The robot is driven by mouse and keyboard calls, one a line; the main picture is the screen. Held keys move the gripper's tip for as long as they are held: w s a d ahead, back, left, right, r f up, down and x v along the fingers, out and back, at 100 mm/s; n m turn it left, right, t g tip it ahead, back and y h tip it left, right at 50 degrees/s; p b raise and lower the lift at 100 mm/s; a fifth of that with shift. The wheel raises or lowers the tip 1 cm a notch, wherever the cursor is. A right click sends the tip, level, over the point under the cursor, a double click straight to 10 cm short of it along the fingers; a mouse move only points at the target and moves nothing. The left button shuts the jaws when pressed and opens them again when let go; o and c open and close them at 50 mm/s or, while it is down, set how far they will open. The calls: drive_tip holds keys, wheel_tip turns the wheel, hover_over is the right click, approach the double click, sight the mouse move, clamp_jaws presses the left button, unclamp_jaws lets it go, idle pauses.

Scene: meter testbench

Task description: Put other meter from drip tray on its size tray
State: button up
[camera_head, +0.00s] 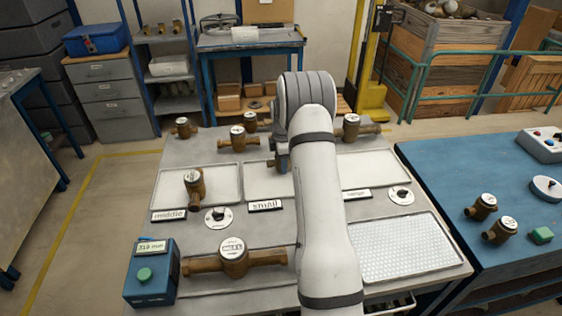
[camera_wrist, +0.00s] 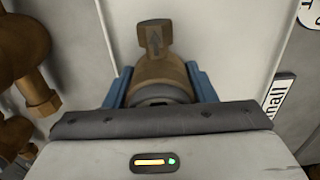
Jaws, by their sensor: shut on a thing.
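My gripper (camera_wrist: 158,90) is shut on a brass meter (camera_wrist: 156,68), its blue fingers on either side of the body. In the head view my arm hides most of the gripper and the held meter. The small tray (camera_head: 256,179), with its "small" label (camera_head: 265,205), lies beside my arm. In the wrist view the held meter is over the pale tray surface, with the label (camera_wrist: 279,97) at the right; I cannot tell whether it touches. The white gridded drip tray (camera_head: 410,248) at the lower right shows no meter on its visible part.
The middle tray (camera_head: 223,172) holds a brass meter (camera_head: 194,187). The large tray (camera_head: 372,166) looks empty where visible. Several meters stand along the back edge. A big meter (camera_head: 233,256) stands in front beside a blue box (camera_head: 150,274). A blue table (camera_head: 440,165) is at the right.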

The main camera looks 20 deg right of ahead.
drive_tip(key=o, duration=1)
drive_tip(key=shift+f, duration=0.1)
drive_tip(key=shift+o, duration=0.2)
wheel_tip(320, 180, up, 12)
drive_tip(key=shift+w+f+b, duration=0.1)
drive_tip(key=shift+b, duration=0.95)
drive_tip(key=s+a+r+m+t, duration=0.2)
drive_tip(key=s+a+r+m, duration=0.4)
drive_tip(key=s+a+r, duration=0.7)
drive_tip(key=s+a+f+m, duration=0.1)
drive_tip(key=s+a+m, duration=0.1)
drive_tip(key=s, duration=0.6)
drive_tip(key=s+a+f+m+t, duration=0.1)
drive_tip(key=s+m, duration=0.3)
drive_tip(key=s, duration=0.4)
drive_tip(key=s+a+f+m, duration=0.1)
drive_tip(key=s+a+m, duration=0.1)
drive_tip(key=s, duration=0.6)
drive_tip(key=shift+a+m, duration=0.4)
drive_tip(key=shift+a, duration=0.4)
